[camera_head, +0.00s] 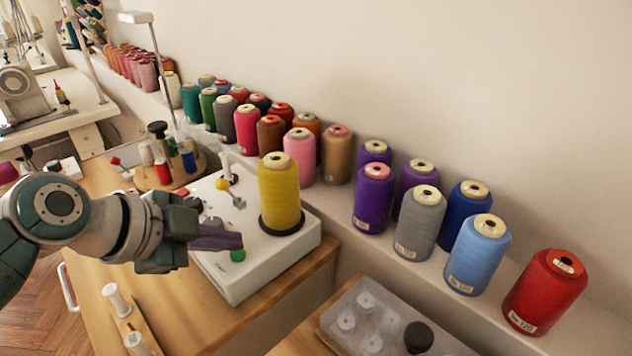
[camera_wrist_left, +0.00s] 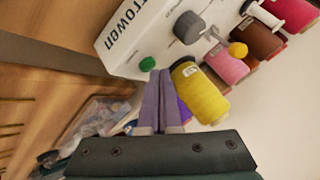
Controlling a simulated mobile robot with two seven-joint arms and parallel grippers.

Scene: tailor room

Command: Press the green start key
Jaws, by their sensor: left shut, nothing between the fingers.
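The green start key (camera_head: 238,255) is a small round button near the front right corner of the white machine (camera_head: 270,271). It also shows in the left wrist view (camera_wrist_left: 147,63), just beyond and left of my fingertips. My left gripper (camera_head: 238,240) is shut and empty, its purple fingers just above the key in the head view. In the left wrist view the closed fingers (camera_wrist_left: 159,75) point toward the machine, close to the key; I cannot tell whether they touch it. A yellow thread cone (camera_head: 279,190) stands upright on the machine. My right gripper is not in view.
Several thread cones, including a red one (camera_head: 545,292), line the ledge along the wall. A clear box (camera_head: 385,325) lies at the front right. A wooden rack with white spools (camera_head: 117,300) is at the front left. Bare wood (camera_head: 185,300) lies between.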

